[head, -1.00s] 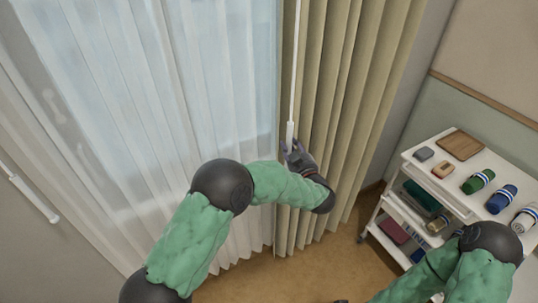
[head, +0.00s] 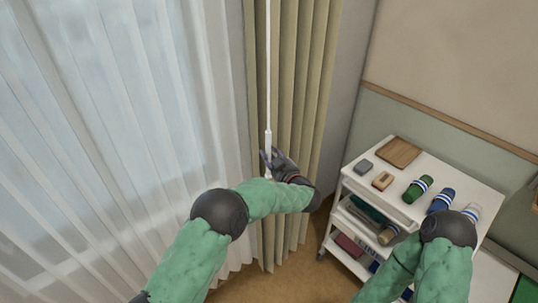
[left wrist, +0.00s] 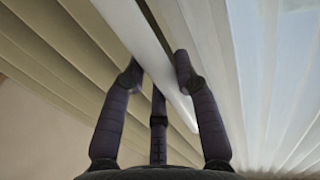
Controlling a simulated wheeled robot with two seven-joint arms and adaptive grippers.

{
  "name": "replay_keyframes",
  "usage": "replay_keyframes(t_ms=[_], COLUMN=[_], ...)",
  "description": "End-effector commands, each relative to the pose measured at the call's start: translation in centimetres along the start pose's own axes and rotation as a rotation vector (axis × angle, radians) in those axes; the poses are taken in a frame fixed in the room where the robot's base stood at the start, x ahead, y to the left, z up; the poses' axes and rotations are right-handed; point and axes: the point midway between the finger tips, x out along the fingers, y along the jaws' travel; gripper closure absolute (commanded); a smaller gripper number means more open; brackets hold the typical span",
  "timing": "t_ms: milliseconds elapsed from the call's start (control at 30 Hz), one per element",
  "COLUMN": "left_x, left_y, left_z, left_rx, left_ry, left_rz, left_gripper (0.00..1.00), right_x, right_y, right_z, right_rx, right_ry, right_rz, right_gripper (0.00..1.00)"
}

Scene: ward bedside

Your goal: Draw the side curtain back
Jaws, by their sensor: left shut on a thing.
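The beige side curtain (head: 301,110) hangs in narrow gathered folds at the right edge of the window. A thin white draw wand (head: 268,80) hangs along its left edge, in front of the folds. My left gripper (head: 269,158) is shut around the thicker lower end of the wand. In the left wrist view the dark fingers (left wrist: 155,75) close about the white wand (left wrist: 135,25), with the beige folds (left wrist: 60,60) to the left. My right arm shows at the lower right, but its gripper is out of view.
A sheer white curtain (head: 110,150) covers the window to the left. A white trolley (head: 410,215) stands to the right with a brown board (head: 399,152), small boxes and rolled bundles on top. Brown floor (head: 235,285) shows below the curtain.

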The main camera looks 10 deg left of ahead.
Motion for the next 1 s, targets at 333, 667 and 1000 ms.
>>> replay_keyframes(t_ms=[333,667,1000], left_x=[0.0,0.0,-2.1], left_y=[0.4,0.3,0.4], left_z=[-0.2,-0.2,-0.1], left_rx=[-0.003,-0.003,-0.002], left_ry=[0.002,0.001,0.000], left_rz=[0.010,0.007,0.009], left_gripper=[1.00,0.45,0.45], right_x=[0.0,0.0,0.0], right_y=[0.0,0.0,0.0], right_z=[0.0,0.0,0.0], right_rx=[0.000,0.000,0.000], right_ry=[-0.001,0.000,0.000], right_rz=[0.000,0.000,0.000], right_gripper=[0.60,0.60,0.60])
